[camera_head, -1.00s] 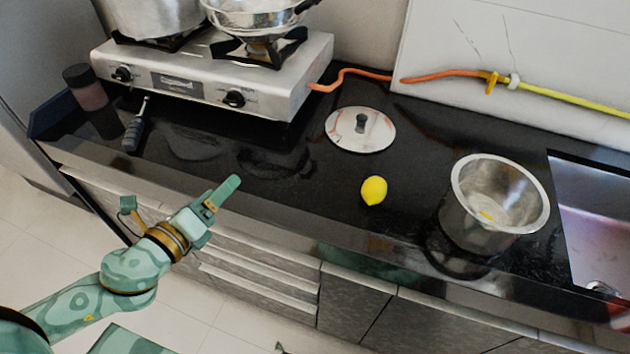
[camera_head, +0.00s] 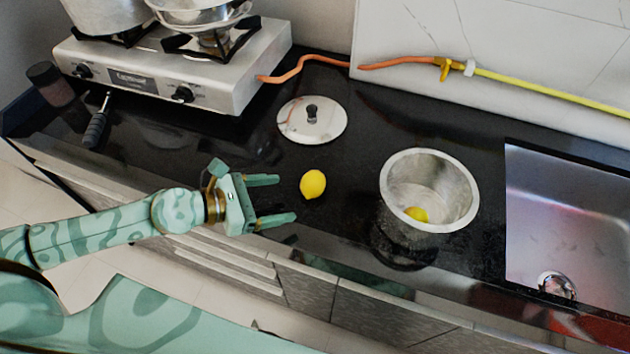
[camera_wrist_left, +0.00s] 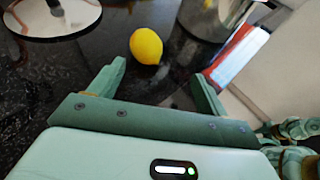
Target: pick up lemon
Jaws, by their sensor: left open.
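A yellow lemon (camera_head: 313,184) lies on the black counter in the head view. My left gripper (camera_head: 280,200) is open and empty, just left of the lemon, with both fingers pointing toward it. In the left wrist view the lemon (camera_wrist_left: 146,46) is ahead of the open fingers (camera_wrist_left: 158,88), between their lines and apart from them. My right gripper is not seen clearly in any view.
A metal pot (camera_head: 430,190) stands right of the lemon, with something yellow (camera_head: 416,214) inside. A lid (camera_head: 312,120) lies behind the lemon. A sink (camera_head: 562,225) is at the right, a gas stove (camera_head: 180,75) at the back left. The counter's front edge runs below the gripper.

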